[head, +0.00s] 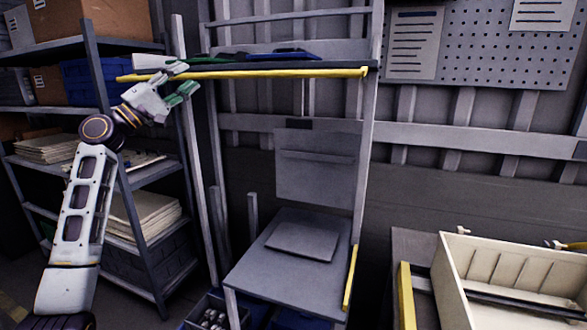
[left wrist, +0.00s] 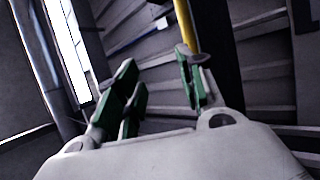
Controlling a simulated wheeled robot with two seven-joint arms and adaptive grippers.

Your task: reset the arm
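My left arm (head: 78,210) comes up from the lower left in the head view, raised in front of the shelving. Its gripper (head: 183,79) is at the left end of the yellow-edged upper shelf. In the left wrist view the gripper (left wrist: 160,88) has its green-padded fingers apart, with nothing seen held between them. Whether a finger touches the shelf or its post cannot be told. My right gripper is not in view.
A workstation frame with the yellow-edged shelf (head: 290,72) and a grey lower surface (head: 250,268) stands in the middle. A shelving unit (head: 150,180) with boxes and stacked sheets is at left. A cream bin (head: 455,290) is at lower right. A pegboard (head: 480,45) hangs behind.

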